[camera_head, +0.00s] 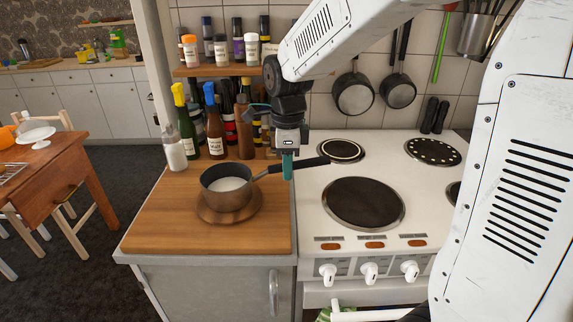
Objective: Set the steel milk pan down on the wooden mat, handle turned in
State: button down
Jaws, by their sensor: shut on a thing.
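The steel milk pan (227,196) holds white milk and is over the round wooden mat (230,217) on the counter. The pan looks upright and level. I cannot tell whether its base touches the mat. Its dark handle (308,164) points right and slightly back, with its end over the cooker's left edge. My gripper (288,170) comes down from above and is shut on the handle. The fingertips are partly hidden by the handle.
Several bottles (215,132) stand behind the pan, below a spice shelf (225,70). The white cooker (407,195) with dark hotplates is to the right. The counter's front left (165,225) is bare. Two pans (354,94) hang on the tiled wall.

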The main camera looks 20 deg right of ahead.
jog(key=shift+f, duration=0.1)
jog(key=c, duration=1.3)
grip_release()
jog(key=shift+o, duration=0.2)
notch_tip(320, 180, up, 12)
jog(key=s+d+f+n, duration=0.1)
jog(key=s+f+n, duration=0.1)
jog(key=s+n, duration=0.9)
jog(key=s+d+f+n+t, duration=0.1)
jog(key=s+d+f+n, duration=0.1)
jog(key=s+n, duration=0.9)
jog(key=shift+s+f+n, duration=0.3)
jog(key=shift+s+f, duration=0.5)
jog(key=shift+s, duration=0.7)
